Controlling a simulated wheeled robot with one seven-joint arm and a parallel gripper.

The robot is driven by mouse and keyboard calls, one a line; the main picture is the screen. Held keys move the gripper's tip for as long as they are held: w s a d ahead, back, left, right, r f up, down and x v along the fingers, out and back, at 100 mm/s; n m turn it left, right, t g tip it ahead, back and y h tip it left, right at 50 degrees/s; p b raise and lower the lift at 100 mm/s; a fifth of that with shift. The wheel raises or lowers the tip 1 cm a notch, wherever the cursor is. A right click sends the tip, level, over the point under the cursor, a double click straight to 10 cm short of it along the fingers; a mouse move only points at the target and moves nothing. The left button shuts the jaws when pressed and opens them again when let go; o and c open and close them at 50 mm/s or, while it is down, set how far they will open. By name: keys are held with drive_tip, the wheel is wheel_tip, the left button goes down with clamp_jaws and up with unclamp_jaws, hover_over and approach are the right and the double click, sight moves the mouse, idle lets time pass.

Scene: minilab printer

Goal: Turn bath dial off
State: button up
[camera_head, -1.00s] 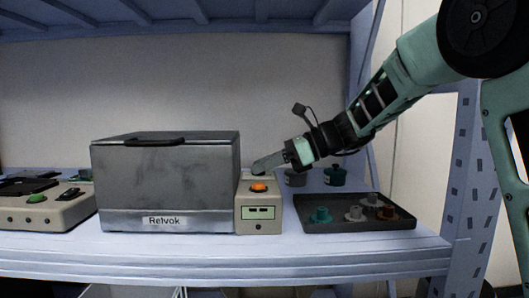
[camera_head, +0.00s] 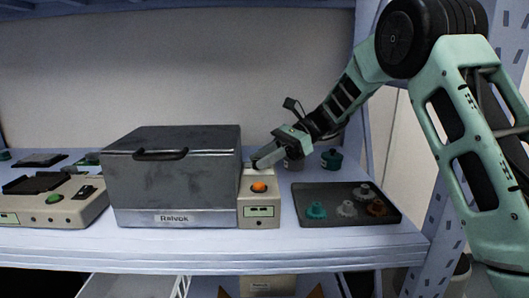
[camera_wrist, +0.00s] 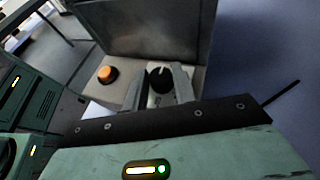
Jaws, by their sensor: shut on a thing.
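The panel carries an orange button (camera_head: 259,187) and a small display. The black dial (camera_wrist: 160,79) with a pale pointer mark sits on the panel top, beside the orange button (camera_wrist: 107,74) in the wrist view. My gripper (camera_wrist: 158,90) has its two fingers on either side of the dial, shut on it. In the head view my gripper (camera_head: 262,162) reaches down from the right and hides the dial.
A dark tray (camera_head: 340,190) with several small teal, grey and brown pieces lies right of the panel. Teal and grey pots stand behind it. Another beige device (camera_head: 50,208) with a green button stands at left. A shelf post is at right.

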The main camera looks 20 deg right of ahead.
drive_tip(key=o, duration=1)
drive_tip(key=shift+p+v, duration=1.75)
drive_tip(key=shift+v, duration=4.25)
drive_tip(key=shift+s, duration=0.1)
